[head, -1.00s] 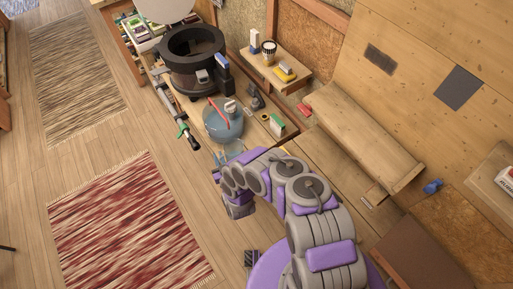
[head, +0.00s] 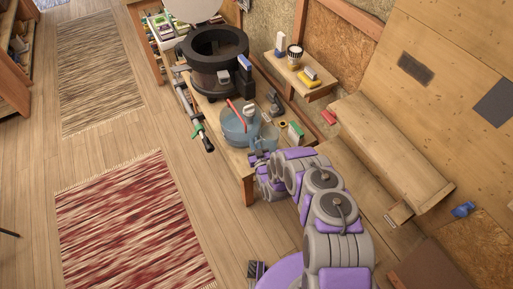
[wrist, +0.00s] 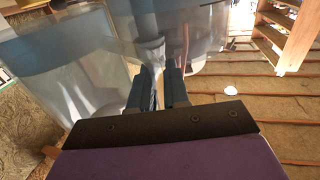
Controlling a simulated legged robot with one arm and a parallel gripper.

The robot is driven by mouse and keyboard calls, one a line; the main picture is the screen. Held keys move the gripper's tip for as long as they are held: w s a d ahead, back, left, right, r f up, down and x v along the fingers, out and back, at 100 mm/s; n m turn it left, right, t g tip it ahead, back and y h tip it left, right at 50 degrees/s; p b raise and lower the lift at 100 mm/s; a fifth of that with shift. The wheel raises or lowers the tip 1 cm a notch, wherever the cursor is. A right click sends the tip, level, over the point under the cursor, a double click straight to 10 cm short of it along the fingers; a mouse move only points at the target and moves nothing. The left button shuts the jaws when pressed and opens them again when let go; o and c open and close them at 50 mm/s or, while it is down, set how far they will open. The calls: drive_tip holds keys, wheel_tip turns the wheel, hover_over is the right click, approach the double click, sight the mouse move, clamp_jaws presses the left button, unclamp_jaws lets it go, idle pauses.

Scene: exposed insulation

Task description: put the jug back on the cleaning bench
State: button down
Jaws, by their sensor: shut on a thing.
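The jug (head: 267,138) is clear and bluish. It stands upright in the head view, over or on the near end of the wooden cleaning bench (head: 237,160); I cannot tell whether it touches the top. My gripper (head: 262,156) is at its near side. In the wrist view the jug (wrist: 65,75) fills the left, and the fingers (wrist: 160,88) are shut on its handle. The arm and fingers hide part of the jug's lower side.
A blue round vessel (head: 236,126) with a red tube stands close beside the jug. A dark drum (head: 213,58) stands farther back. A green-and-white box (head: 296,132) lies to the right. A small shelf (head: 312,92) juts from the wall. Floor is free at left.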

drive_tip(key=f, duration=0.1)
drive_tip(key=d+f+b, duration=0.1)
drive_tip(key=w+f, duration=0.1)
drive_tip(key=shift+d+f+b, duration=0.25)
drive_tip(key=shift+d+b, duration=0.05)
drive_tip(key=shift+b, duration=0.1)
drive_tip(key=shift+a, duration=0.15)
drive_tip(key=c, duration=1.4)
unclamp_jaws()
drive_tip(key=shift+a+f, duration=0.1)
drive_tip(key=shift+a, duration=0.1)
drive_tip(key=o, duration=0.3)
drive_tip(key=shift+d, duration=0.2)
